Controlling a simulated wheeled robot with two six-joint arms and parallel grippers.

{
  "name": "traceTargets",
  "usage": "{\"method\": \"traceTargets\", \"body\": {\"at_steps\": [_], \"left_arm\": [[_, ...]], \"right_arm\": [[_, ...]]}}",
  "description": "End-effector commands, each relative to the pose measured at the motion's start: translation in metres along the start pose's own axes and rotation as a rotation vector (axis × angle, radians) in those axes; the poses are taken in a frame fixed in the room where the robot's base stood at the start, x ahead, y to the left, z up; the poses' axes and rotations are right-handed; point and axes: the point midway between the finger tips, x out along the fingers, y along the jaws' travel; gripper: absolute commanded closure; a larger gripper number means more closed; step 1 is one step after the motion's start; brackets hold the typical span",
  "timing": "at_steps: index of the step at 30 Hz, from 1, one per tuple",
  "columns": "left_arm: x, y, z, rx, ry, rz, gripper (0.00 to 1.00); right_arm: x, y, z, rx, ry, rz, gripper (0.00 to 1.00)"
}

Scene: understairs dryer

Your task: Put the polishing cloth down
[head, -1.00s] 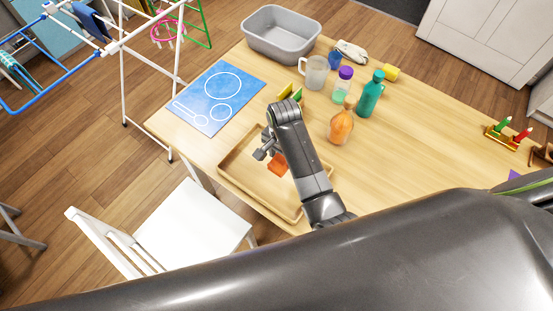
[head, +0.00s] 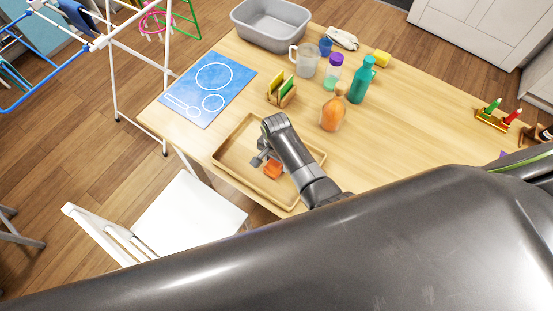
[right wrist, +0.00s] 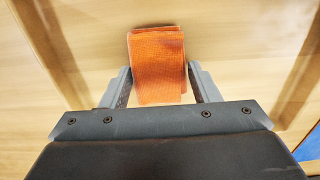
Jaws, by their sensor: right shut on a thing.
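The orange polishing cloth (head: 273,169) is held over the wooden tray (head: 230,158), near the tray's middle. My right gripper (head: 264,160) is shut on it. In the right wrist view the folded cloth (right wrist: 157,65) sits between the two fingers of my right gripper (right wrist: 160,88) and sticks out past their tips. The tray's pale floor and darker rims show beyond it. I cannot tell whether the cloth touches the tray floor. My right forearm hides part of the tray's right side. My left gripper is not in view.
A small holder with yellow and green pieces (head: 281,92) stands just behind the tray. An orange bottle (head: 333,113), a teal bottle (head: 361,80) and a clear jug (head: 305,60) stand right of it. A blue mat (head: 208,88) lies left. A white chair (head: 188,215) stands in front.

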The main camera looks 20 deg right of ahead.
Motion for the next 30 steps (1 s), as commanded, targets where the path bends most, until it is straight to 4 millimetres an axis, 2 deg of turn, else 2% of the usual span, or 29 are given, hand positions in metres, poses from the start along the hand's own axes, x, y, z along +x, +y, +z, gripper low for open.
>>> {"method": "traceTargets", "body": {"at_steps": [6,7,12,23,26,30], "left_arm": [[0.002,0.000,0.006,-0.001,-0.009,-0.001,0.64],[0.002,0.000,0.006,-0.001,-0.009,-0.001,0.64],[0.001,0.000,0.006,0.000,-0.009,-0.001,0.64],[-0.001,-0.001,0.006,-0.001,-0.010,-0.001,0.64],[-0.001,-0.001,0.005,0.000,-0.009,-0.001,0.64],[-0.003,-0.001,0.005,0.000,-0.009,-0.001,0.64]], "right_arm": [[0.004,0.000,0.000,0.000,0.000,0.000,0.66],[0.003,0.000,0.000,0.000,0.001,0.000,0.42],[0.003,0.000,0.000,0.000,0.000,0.000,0.23],[-0.003,0.000,0.000,0.000,0.000,0.000,0.23],[-0.013,-0.001,0.000,-0.001,0.001,-0.002,0.23],[-0.034,-0.001,0.000,0.000,0.002,-0.003,0.23]]}}
